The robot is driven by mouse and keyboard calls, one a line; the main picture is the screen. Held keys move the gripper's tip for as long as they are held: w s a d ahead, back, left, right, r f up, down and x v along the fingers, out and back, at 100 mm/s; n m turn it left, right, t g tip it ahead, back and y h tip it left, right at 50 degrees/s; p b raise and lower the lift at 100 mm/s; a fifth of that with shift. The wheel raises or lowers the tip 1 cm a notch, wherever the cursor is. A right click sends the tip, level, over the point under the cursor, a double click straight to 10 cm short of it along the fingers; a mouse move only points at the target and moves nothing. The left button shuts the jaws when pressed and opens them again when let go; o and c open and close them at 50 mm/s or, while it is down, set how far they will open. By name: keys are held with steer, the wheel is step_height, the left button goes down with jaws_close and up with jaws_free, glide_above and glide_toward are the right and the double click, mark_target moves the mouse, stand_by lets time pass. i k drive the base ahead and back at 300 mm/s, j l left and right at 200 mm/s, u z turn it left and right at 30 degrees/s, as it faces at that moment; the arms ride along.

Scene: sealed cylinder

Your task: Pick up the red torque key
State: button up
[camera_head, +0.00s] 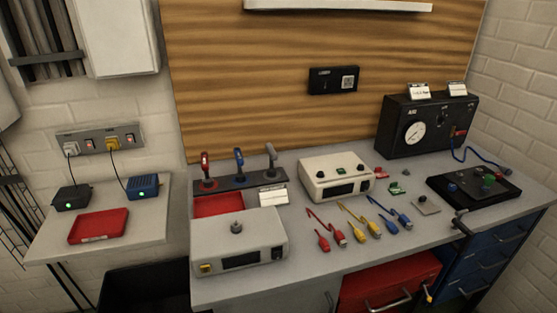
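The red key (205,166) stands upright at the left end of a dark rack (222,184) at the back left of the workbench. A blue key (239,161) stands beside it in the middle, and a grey key (271,159) stands at the right end. The three are apart from each other. The lower end of the red key meets the rack, and how deep it sits is too small to tell. My gripper is not in view.
A red tray (218,205) and a beige box with a knob (237,240) lie in front of the rack. A white label (273,195) and another beige box (336,176) are to the right. Red, yellow and blue cables (359,222) lie mid-bench. A wooden panel (300,125) rises behind.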

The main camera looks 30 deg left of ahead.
mark_target(208, 182)
steer(key=u, duration=1.8)
steer(key=i+j+z, duration=0.35)
steer(key=i+j, duration=0.15)
steer(key=j, duration=0.2)
steer(key=i+j+z, duration=0.35)
steer(key=j, duration=0.45)
steer(key=i, duration=0.05)
